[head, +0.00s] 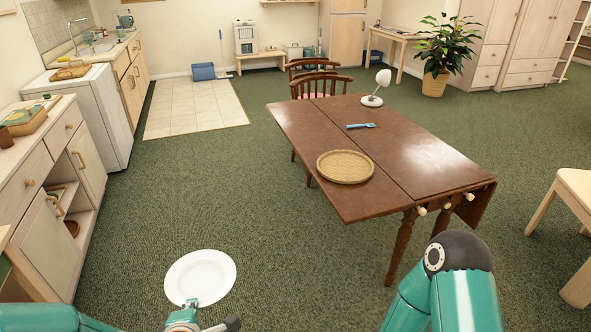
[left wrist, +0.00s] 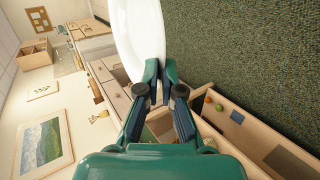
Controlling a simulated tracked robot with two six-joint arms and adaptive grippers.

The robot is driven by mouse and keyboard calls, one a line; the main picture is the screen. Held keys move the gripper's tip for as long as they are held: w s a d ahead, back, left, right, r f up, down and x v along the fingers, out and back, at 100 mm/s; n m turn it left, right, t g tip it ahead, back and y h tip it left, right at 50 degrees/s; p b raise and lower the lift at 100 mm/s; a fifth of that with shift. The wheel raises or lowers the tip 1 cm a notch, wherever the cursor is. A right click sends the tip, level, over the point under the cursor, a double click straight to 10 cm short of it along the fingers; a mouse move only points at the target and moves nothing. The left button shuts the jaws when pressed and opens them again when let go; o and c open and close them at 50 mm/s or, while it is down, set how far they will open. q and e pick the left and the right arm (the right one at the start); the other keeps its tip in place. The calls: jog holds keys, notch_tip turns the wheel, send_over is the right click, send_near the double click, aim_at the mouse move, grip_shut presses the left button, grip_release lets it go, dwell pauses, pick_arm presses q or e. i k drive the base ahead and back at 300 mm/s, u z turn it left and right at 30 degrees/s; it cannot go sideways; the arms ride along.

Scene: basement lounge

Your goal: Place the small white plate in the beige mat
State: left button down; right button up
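The small white plate (head: 200,276) is held over the green carpet at the lower left of the head view. My left gripper (head: 191,304) is shut on its near rim. In the left wrist view the plate (left wrist: 140,32) runs up from between the closed fingertips (left wrist: 158,70). The beige mat (head: 345,167) is round and woven, with a raised rim. It lies empty near the left edge of the brown table, up and to the right of the plate and apart from it. My right arm shows at the lower right; its gripper is out of view.
The brown table (head: 424,163) also bears a blue brush-like item (head: 361,126) and a white lamp (head: 374,90). A chair (head: 318,84) stands at its far end. Cabinets (head: 50,160) line the left wall. Open carpet lies between the cabinets and the table.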

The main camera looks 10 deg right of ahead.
aim_at(345, 167)
jog(key=z, duration=0.55)
jog(key=i, duration=0.4)
jog(key=z, duration=0.85)
jog(key=i, duration=1.45)
jog(key=u, duration=0.5)
